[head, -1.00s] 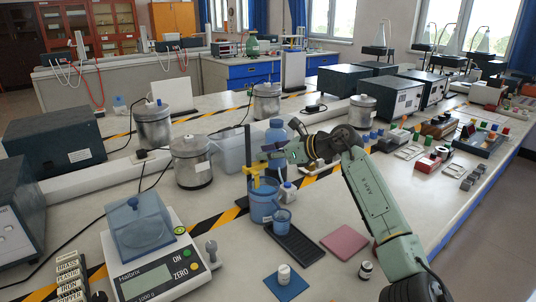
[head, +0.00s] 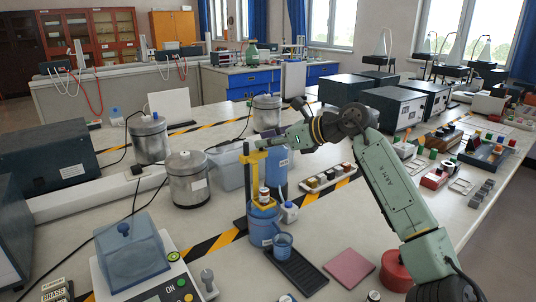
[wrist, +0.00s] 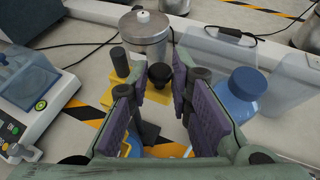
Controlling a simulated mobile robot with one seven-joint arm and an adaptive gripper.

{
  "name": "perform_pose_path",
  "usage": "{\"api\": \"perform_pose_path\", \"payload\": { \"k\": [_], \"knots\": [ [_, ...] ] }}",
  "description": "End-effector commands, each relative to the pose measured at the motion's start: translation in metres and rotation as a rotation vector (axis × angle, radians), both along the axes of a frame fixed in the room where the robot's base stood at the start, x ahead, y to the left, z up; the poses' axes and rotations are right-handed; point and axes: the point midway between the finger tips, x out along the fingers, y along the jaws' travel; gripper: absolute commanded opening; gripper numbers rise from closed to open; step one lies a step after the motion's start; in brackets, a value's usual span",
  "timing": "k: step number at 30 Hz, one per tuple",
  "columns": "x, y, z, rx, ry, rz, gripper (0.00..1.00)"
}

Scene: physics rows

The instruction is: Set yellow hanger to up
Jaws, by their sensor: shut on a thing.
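The yellow hanger (head: 256,157) stands upright above the blue bucket (head: 263,232), beside a dark stand. Its lower part is at the bucket's mouth, with a small light and reddish cylinder (head: 263,195) within its frame. My gripper (head: 270,148) is at the hanger's top, shut on it. The exact grip point is partly hidden by the fingers.
A clear tub (head: 228,170) and metal canister (head: 188,178) stand behind on the left. A blue bottle (wrist: 243,88) is close to the right finger. A small blue cup (head: 283,246), dark tray (head: 300,273) and pink mat (head: 349,268) lie in front. A balance (head: 135,262) stands left.

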Motion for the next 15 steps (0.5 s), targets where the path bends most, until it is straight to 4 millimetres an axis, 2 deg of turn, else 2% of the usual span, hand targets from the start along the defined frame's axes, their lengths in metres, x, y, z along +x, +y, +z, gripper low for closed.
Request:
{"api": "perform_pose_path", "payload": {
  "k": [1, 3, 11, 12, 15],
  "knots": [
    [0.0005, -0.0008, 0.0077, 0.004, -0.004, -0.003, 0.00],
    [0.0003, -0.0007, 0.0102, 0.006, -0.004, -0.002, 0.00],
    [0.0003, -0.0008, 0.0117, 0.007, -0.007, -0.002, 0.00],
    [0.0002, -0.0007, 0.0118, 0.007, -0.007, -0.002, 0.21],
    [0.0001, -0.0007, 0.0107, 0.006, -0.006, -0.001, 0.28]
  ]
}}
